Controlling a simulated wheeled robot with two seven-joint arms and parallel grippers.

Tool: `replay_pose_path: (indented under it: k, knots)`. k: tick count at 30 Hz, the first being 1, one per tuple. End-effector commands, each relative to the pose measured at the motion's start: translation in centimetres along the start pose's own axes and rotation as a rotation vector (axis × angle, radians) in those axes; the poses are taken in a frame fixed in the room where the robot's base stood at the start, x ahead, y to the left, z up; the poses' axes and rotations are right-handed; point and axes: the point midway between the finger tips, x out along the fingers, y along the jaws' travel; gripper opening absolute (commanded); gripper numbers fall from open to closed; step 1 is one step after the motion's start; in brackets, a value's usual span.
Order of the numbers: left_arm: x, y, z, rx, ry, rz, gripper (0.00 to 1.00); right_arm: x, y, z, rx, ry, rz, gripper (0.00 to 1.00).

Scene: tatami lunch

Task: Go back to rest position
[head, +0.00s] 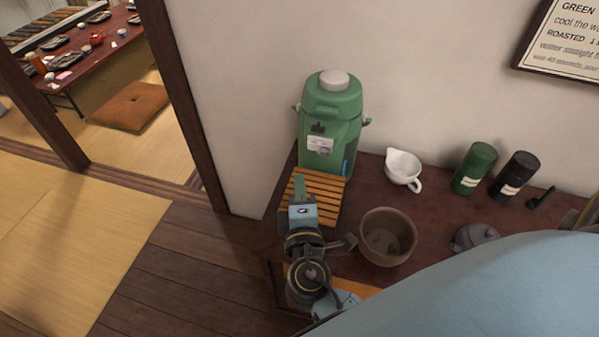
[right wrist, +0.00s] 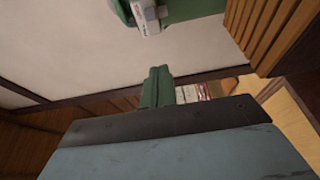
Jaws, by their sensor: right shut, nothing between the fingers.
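My right gripper (head: 299,183) is shut and empty, its green fingers pointing toward the green air pot (head: 330,125). It is over the slatted wooden stand (head: 328,204), in front of the pot, and I cannot tell the exact gap between them. In the right wrist view the closed green fingers (right wrist: 157,88) show with nothing between them, and part of the pot (right wrist: 190,8) shows at the top. My left gripper is not in view.
On the dark red counter (head: 345,265) stand a brown bowl (head: 387,238), a white pouring cup (head: 403,168), a green canister (head: 474,168), a black canister (head: 514,175) and a grey teapot (head: 474,237). A wooden post (head: 185,100) and open floor (head: 150,270) lie left.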

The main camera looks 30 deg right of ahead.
Motion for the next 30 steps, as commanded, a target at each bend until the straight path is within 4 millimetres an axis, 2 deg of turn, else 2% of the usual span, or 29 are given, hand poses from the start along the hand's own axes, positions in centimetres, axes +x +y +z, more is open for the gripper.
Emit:
replay_pose_path:
  k: [5,22,26,30]
  knots:
    - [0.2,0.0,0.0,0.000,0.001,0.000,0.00,-1.0,0.0,0.0,0.000,0.000,0.001,0.00]
    - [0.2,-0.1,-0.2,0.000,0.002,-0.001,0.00,-1.0,0.0,0.3,0.010,-0.007,-0.006,0.00]
    - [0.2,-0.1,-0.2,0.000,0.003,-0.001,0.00,-0.9,-0.7,2.3,0.094,-0.070,-0.069,0.00]
    - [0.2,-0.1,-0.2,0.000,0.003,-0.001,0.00,-1.4,-2.7,6.1,0.285,-0.201,-0.227,0.00]
